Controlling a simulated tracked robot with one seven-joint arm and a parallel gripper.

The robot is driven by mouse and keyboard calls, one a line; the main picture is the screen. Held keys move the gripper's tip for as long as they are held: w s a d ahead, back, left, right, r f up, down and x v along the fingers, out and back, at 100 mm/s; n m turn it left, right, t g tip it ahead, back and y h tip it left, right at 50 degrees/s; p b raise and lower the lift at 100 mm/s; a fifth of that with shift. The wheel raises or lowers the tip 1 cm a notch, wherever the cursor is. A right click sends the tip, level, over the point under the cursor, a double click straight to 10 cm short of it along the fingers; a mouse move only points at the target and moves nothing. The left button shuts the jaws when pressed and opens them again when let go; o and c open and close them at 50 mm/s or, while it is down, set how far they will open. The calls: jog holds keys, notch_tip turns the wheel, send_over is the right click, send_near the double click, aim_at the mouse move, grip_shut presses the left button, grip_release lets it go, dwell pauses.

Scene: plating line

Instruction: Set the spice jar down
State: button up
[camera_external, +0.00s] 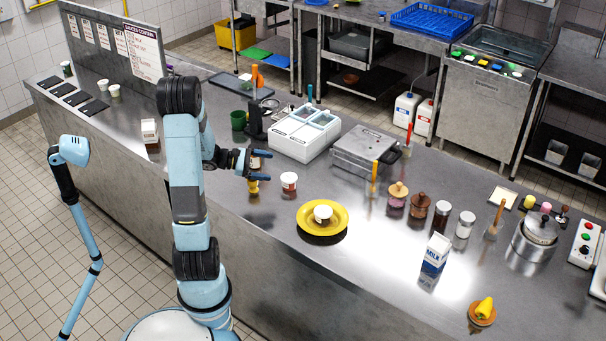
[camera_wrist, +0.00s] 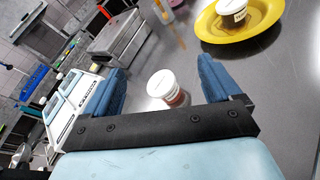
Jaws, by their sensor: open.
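Which jar is the spice jar is not certain. A small white-lidded jar with a reddish body (camera_external: 289,182) stands upright on the steel counter, just right of my gripper (camera_external: 262,166). A jar like it shows between my fingers in the wrist view (camera_wrist: 163,86), beyond the palm bar. My gripper is open, its blue fingers apart and nothing gripped. Another white-lidded jar with a dark label (camera_external: 323,214) stands upright on a yellow plate (camera_external: 341,228); it also shows at the top of the wrist view (camera_wrist: 233,14).
A small yellow item (camera_external: 253,187) stands close below my gripper, and a brown-and-white item shows behind the fingers. A white two-lid box (camera_external: 304,135) and a steel press (camera_external: 364,150) stand farther back. The counter front of the plate is clear; a milk carton (camera_external: 436,252) stands to the right.

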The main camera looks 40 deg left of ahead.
jog(key=s+d+r+m+g+y, duration=0.45)
jog(key=s+d+m+g, duration=0.35)
jog(key=s+d+m, duration=0.45)
jog(key=s+a+r+m+t+y, duration=0.2)
jog(key=s+r+m+t+y, duration=0.1)
jog(key=s+r+m+y, duration=0.4)
jog(key=shift+s+r+m+t, duration=0.3)
jog(key=shift+s+r+m, duration=0.55)
jog(key=shift+m, duration=0.3)
